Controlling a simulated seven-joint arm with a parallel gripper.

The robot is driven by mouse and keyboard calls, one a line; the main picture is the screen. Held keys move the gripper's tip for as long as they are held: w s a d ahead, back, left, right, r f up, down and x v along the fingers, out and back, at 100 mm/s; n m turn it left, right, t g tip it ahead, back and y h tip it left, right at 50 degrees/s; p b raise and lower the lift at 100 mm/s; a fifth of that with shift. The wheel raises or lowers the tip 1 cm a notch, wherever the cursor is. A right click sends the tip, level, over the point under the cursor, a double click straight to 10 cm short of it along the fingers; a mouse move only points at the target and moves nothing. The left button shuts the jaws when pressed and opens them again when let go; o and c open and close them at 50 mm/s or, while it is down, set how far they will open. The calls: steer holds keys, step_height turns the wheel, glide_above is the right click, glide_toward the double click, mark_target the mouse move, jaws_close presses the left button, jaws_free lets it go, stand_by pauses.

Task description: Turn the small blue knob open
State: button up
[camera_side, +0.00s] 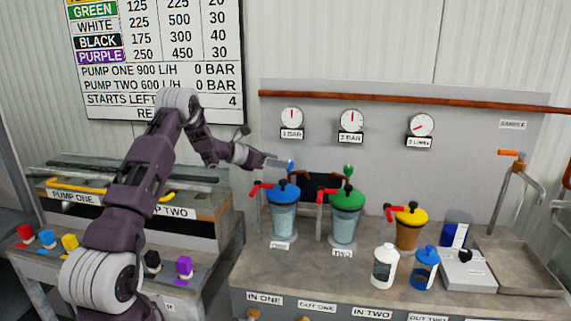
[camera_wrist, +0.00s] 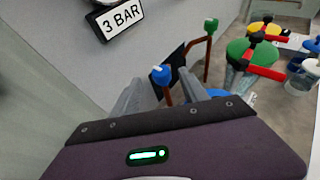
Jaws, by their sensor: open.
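The small blue knob (camera_side: 291,164) sits on top of a thin brown pipe behind the blue-lidded canister (camera_side: 283,212). In the wrist view the blue knob (camera_wrist: 160,74) shows between and just beyond my fingertips, and its pipe runs down between the fingers. My gripper (camera_side: 278,163) is open at the knob's left in the side view; its two grey fingers also show in the wrist view (camera_wrist: 162,86). I cannot tell whether either finger touches the knob.
A small green knob (camera_side: 348,169) on another pipe stands to the right. A green-lidded canister (camera_side: 345,215) and a yellow-lidded canister (camera_side: 408,226), both with red handles, stand on the bench. The gauge panel (camera_side: 385,155) rises behind. Bottles (camera_side: 384,268) stand at the bench front.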

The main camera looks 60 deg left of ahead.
steer(key=x, duration=0.4)
steer(key=shift+w, duration=0.1)
jaws_close()
steer(key=shift+a+m+h, duration=0.15)
steer(key=shift+m+h, duration=0.45)
steer(key=shift+h, duration=0.1)
steer(key=m+h, duration=0.2)
steer(key=shift+w+a+r+g+h, duration=0.1)
steer(key=shift+w+g+h, duration=0.05)
steer(key=shift+g+h, duration=0.2)
steer(key=shift+m+h, duration=0.45)
steer(key=shift+m, duration=0.15)
jaws_free()
